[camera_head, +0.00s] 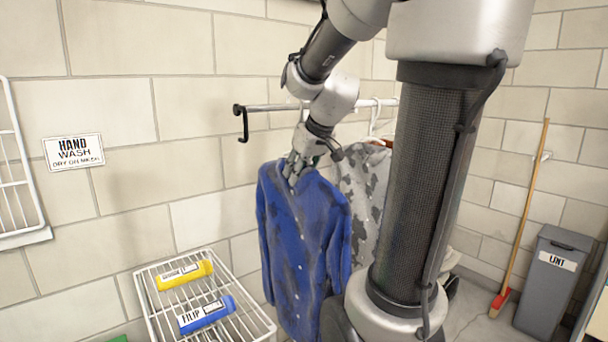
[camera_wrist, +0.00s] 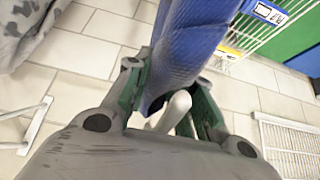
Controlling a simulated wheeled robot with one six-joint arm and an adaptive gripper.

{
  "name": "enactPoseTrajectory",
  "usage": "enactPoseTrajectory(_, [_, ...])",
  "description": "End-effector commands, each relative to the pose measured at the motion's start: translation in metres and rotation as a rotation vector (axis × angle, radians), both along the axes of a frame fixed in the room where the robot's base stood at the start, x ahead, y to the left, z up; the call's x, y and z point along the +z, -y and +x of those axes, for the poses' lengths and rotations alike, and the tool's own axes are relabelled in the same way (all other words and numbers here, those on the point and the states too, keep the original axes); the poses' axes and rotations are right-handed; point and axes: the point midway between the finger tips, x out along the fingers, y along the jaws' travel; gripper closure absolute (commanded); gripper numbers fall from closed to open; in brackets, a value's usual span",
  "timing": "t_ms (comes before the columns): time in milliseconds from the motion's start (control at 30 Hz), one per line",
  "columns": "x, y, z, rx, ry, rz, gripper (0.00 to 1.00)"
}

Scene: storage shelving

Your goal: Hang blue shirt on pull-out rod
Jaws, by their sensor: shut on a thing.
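The blue shirt (camera_head: 305,240) hangs upright below my gripper (camera_head: 298,168), with dark smudges on it. In the wrist view the blue shirt (camera_wrist: 190,45) runs between the fingers of my gripper (camera_wrist: 168,100). The gripper is shut on the shirt near its collar, and a white rounded piece, perhaps its hanger, shows there. The pull-out rod (camera_head: 268,107) sticks out along the wall above and behind the shirt, with a dark hooked end at the left. My arm hides part of the rod. Whether the hanger touches the rod cannot be told.
A grey patterned shirt (camera_head: 356,178) hangs behind the blue one, partly hidden by my column. A wire rack (camera_head: 150,312) with a yellow bottle (camera_head: 184,275) and a blue bottle (camera_head: 206,314) stands lower left. A grey bin (camera_head: 548,285) and broom (camera_head: 524,220) stand at right.

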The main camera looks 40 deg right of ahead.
Motion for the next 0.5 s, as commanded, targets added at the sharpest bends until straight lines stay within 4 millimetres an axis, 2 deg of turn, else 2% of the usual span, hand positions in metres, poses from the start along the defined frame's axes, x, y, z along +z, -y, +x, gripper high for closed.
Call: enactPoseTrajectory(500, [0.0, -0.001, 0.046, 0.0, 0.001, 0.0, 1.0])
